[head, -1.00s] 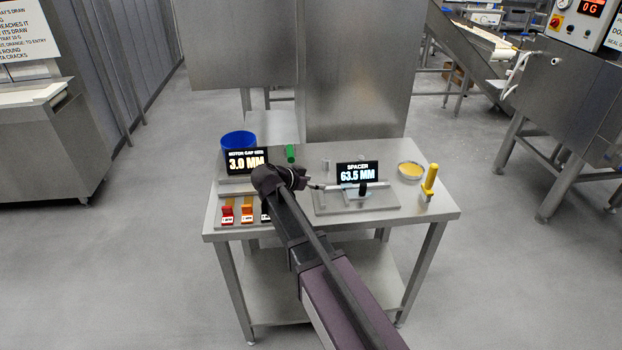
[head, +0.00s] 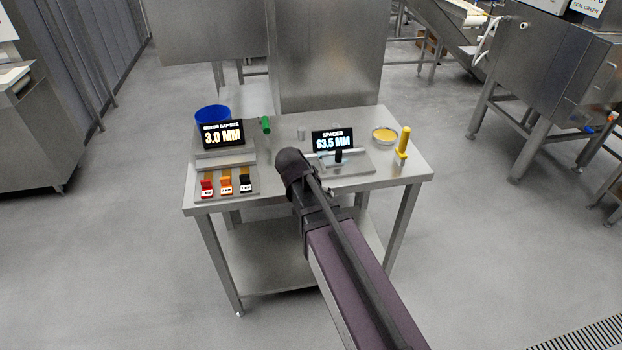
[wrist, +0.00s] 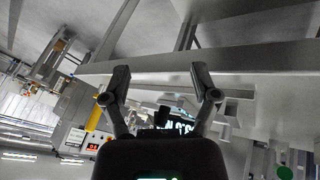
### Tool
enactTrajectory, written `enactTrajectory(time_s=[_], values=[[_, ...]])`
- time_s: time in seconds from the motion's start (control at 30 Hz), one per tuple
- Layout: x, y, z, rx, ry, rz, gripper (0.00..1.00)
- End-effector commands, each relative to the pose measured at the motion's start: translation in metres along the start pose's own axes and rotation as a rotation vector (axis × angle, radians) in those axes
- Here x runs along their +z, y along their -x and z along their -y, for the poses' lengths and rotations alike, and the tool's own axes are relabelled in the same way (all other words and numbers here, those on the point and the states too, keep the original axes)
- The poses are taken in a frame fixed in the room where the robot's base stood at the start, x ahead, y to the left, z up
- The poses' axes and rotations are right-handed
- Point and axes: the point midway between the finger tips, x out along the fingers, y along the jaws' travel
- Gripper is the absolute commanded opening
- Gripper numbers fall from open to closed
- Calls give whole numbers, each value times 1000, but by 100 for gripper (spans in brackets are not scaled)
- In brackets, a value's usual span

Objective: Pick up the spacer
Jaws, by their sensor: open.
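A black display (head: 332,141) reads "SPACER 63.5 MM" and stands on a grey plate (head: 352,169) at the right of the steel table. In front of it are a pale horizontal bar and a black upright piece (head: 338,156). A small grey cylinder (head: 301,133) stands left of the display; I cannot tell for certain which piece is the spacer. My gripper (wrist: 161,76) is open in the wrist view, its fingers apart with nothing between them. The lit display (wrist: 181,126) shows past the fingers. In the head view my arm hides the gripper, left of the plate.
The steel table (head: 283,187) also holds a blue bowl (head: 212,115), a 3.0 MM display (head: 223,134), red, orange and black tagged pieces (head: 226,184), a green cylinder (head: 265,124), a dish with yellow contents (head: 384,135) and a yellow upright tool (head: 403,144). Floor around is open.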

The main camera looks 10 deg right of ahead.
Motion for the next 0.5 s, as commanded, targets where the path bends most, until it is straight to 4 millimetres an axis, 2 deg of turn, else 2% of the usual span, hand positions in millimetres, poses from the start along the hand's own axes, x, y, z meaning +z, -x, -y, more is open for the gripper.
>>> enactTrajectory(time_s=[0.03,0.2,0.33,0.5], values=[[14,-4,-13,-28,43,47,78],[53,-11,-33,-172,226,186,78],[76,-10,-43,-285,342,249,78],[92,-7,-49,-391,438,284,78]])
